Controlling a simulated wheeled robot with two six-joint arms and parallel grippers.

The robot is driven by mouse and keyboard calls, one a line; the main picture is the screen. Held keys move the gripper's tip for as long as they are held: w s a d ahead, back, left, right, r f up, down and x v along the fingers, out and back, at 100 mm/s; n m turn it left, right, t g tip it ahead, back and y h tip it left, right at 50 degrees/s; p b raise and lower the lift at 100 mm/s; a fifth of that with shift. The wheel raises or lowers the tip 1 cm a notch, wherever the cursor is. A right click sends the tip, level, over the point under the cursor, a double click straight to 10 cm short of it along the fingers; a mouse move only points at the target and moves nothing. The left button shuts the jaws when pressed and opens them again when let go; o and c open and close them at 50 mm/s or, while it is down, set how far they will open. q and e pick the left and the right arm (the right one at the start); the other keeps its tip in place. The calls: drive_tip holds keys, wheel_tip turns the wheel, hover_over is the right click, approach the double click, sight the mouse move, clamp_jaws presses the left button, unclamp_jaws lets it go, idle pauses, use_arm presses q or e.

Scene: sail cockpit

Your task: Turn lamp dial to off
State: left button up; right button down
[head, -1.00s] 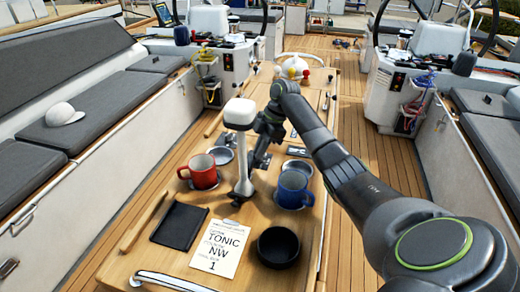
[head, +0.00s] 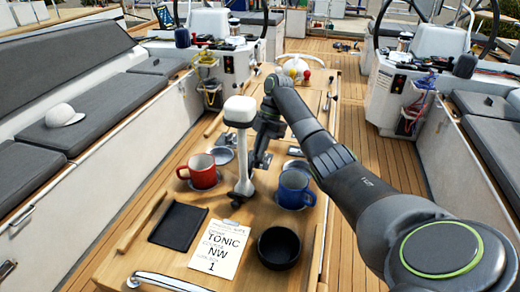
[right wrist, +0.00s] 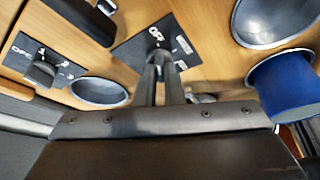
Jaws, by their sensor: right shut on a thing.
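A lamp with a white head (head: 240,109) and pale stem stands on the wooden cockpit table, left of my right gripper. In the right wrist view, a dark plate marked OFF (right wrist: 128,55) carries a dial, mostly hidden by my fingers. My right gripper (right wrist: 160,58) is shut on that dial; it also shows low behind the lamp in the head view (head: 258,160). A second dial (right wrist: 40,74) with a knob and marks OFF, 1, 2, 3 lies at the left of the wrist view. The labels do not show which dial is the lamp's.
A red mug (head: 203,172) is left of the lamp and a blue mug (head: 294,189) right of it. A black bowl (head: 278,248), a paper card (head: 218,250) and a dark tray (head: 180,227) lie at the near end. Round recesses flank the dials.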

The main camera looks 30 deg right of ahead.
drive_tip(key=shift+r, duration=0.15)
drive_tip(key=c, duration=1.5)
unclamp_jaws()
drive_tip(key=shift+c, duration=0.2)
drive_tip(key=p+v, duration=0.9)
drive_tip(key=v, duration=0.8)
drive_tip(key=shift+r, duration=0.15)
drive_tip(key=shift+s, duration=0.1)
